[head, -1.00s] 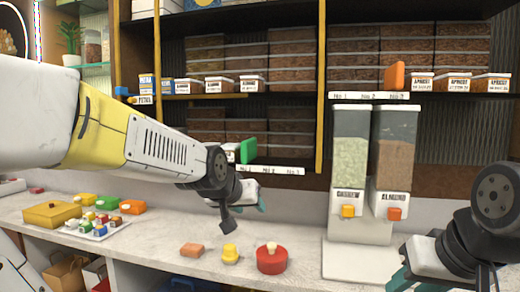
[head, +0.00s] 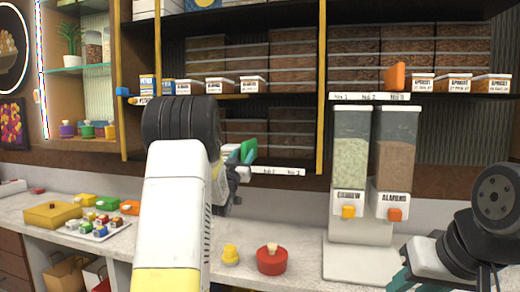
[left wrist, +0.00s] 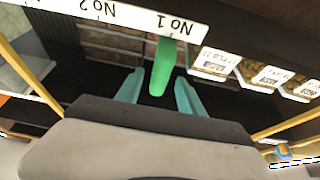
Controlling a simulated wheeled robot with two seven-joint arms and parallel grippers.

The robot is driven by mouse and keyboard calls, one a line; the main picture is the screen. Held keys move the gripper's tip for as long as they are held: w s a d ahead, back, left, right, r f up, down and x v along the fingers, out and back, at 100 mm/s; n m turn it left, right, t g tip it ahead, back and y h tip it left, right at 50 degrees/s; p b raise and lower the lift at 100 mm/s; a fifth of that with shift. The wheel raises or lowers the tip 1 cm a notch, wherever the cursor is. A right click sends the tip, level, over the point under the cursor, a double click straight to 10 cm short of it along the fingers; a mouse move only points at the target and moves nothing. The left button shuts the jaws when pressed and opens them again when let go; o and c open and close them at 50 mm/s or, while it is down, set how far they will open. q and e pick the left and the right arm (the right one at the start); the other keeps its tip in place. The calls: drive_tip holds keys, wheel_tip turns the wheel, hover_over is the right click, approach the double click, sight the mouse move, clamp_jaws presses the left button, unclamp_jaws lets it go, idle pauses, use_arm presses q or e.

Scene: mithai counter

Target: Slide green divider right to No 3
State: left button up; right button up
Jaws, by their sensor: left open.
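The green divider (head: 249,151) stands upright at the front of the lower shelf. It also shows in the left wrist view (left wrist: 162,66), by the No 1 mark on the white label strip (left wrist: 115,14), upside down there. In the head view the strip (head: 277,170) shows No 2 and No 3 right of the divider. My left gripper (left wrist: 159,92) is open, with one teal finger on each side of the divider and visible gaps. In the head view my left gripper (head: 238,160) is partly hidden by its own arm. My right gripper (head: 398,277) is at the bottom right edge, partly cut off.
Stacked boxes fill the shelf behind the divider. A yellow post (head: 322,85) bounds it on the right. An orange divider (head: 395,76) stands on another shelf. Below are two dispensers (head: 352,150), a red pot (head: 272,260) and a yellow knobbed item (head: 230,255) on the counter.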

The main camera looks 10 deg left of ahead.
use_arm(q)
drive_tip(key=shift+x, duration=2.8)
clamp_jaws()
